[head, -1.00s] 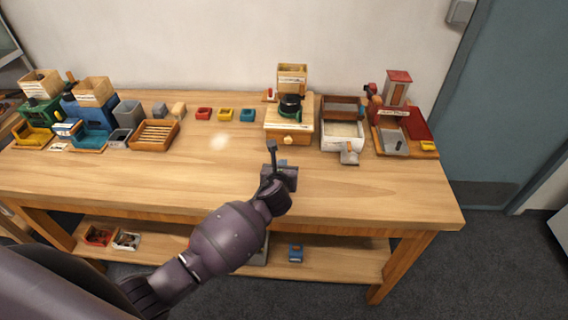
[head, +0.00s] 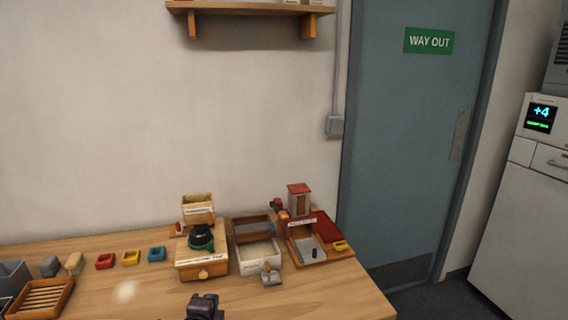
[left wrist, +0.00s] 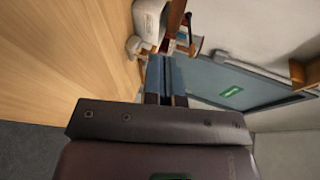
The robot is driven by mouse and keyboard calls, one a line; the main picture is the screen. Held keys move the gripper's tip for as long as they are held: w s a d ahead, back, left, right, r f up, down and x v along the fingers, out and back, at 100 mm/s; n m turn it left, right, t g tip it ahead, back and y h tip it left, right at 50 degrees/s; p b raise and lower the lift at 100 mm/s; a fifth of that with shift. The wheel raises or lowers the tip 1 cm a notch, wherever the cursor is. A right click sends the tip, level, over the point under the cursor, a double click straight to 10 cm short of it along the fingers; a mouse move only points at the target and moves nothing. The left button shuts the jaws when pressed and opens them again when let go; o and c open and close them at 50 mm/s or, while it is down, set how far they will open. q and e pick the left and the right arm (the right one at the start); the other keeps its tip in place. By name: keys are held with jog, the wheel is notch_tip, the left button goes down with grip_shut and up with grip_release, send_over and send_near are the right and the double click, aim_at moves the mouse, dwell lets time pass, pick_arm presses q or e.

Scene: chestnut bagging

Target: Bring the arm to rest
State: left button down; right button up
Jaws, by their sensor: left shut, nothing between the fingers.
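My left gripper (head: 203,306) shows only as a dark piece at the bottom edge of the head view, above the front part of the wooden table (head: 340,300). In the left wrist view its two blue-grey fingers (left wrist: 165,72) are together, with nothing between them. The rest of my left arm is out of the head view. My right gripper is in neither view.
A wooden box with a black-green top (head: 202,262), a white tray (head: 257,255) and a red-roofed station (head: 299,198) stand beyond the gripper. Small red (head: 105,261), yellow (head: 131,257) and blue (head: 157,254) trays sit left. A door (head: 410,150) is at right.

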pick_arm(q)
jog(key=s+a+f+n+g, duration=0.1)
jog(key=s+a+f+n, duration=0.2)
jog(key=s+n, duration=0.3)
jog(key=s+a+f+n+g+b, duration=0.1)
jog(key=s+a+f+n, duration=0.2)
jog(key=s, duration=1)
jog(key=s+a+f+n+g+b, duration=0.1)
jog(key=s+a+f+n, duration=0.2)
jog(key=s+f+n, duration=0.4)
jog(key=s+n, duration=0.1)
jog(key=s, duration=0.2)
jog(key=shift+a+f+n+y, duration=0.3)
jog(key=shift+y, duration=0.1)
